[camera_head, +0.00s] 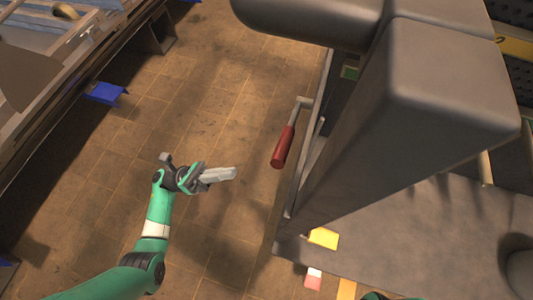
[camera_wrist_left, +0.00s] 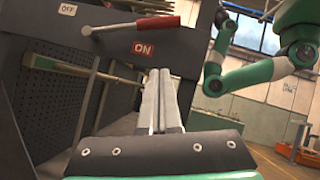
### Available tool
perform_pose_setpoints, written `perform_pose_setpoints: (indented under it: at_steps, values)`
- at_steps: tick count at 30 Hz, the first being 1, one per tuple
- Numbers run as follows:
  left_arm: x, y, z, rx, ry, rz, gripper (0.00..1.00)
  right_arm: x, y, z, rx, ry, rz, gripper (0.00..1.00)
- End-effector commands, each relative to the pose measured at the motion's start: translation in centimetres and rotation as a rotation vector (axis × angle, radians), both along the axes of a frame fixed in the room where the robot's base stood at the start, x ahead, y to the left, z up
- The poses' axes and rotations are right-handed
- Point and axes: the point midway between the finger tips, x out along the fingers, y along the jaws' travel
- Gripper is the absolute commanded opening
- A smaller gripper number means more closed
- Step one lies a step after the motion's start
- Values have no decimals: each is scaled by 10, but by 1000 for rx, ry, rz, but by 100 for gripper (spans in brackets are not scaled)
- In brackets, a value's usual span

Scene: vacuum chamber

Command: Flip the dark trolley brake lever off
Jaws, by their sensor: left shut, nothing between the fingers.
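The brake lever has a red handle (camera_head: 283,147) on a bent metal arm at the left side of the dark grey trolley (camera_head: 440,225). In the left wrist view the red handle (camera_wrist_left: 157,22) points right, above a red ON label (camera_wrist_left: 143,48). A white OFF label (camera_wrist_left: 68,9) is at upper left. My left gripper (camera_head: 233,173) is shut and empty, left of the handle and apart from it. Its closed fingers (camera_wrist_left: 158,72) point toward the trolley panel, below the handle. My right gripper does not show.
Open tiled floor (camera_head: 200,110) lies left of the trolley. A metal structure (camera_head: 60,80) with blue parts stands at far left. Yellow (camera_head: 323,238) and red-and-white (camera_head: 313,278) patches show near the trolley's lower corner. Green arm links (camera_wrist_left: 300,45) show at right in the wrist view.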

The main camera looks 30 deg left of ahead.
Motion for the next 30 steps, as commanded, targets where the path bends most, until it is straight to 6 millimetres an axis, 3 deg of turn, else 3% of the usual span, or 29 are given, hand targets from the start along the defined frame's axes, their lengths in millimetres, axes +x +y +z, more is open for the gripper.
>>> perform_pose_setpoints:
  at_steps: [11,26,30]
  values:
    - [2,-5,5,1,-4,-4,0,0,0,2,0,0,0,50]
    - [39,-78,55,0,-5,-6,0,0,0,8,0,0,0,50]
    - [48,-79,77,0,-7,-1,0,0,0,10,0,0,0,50]
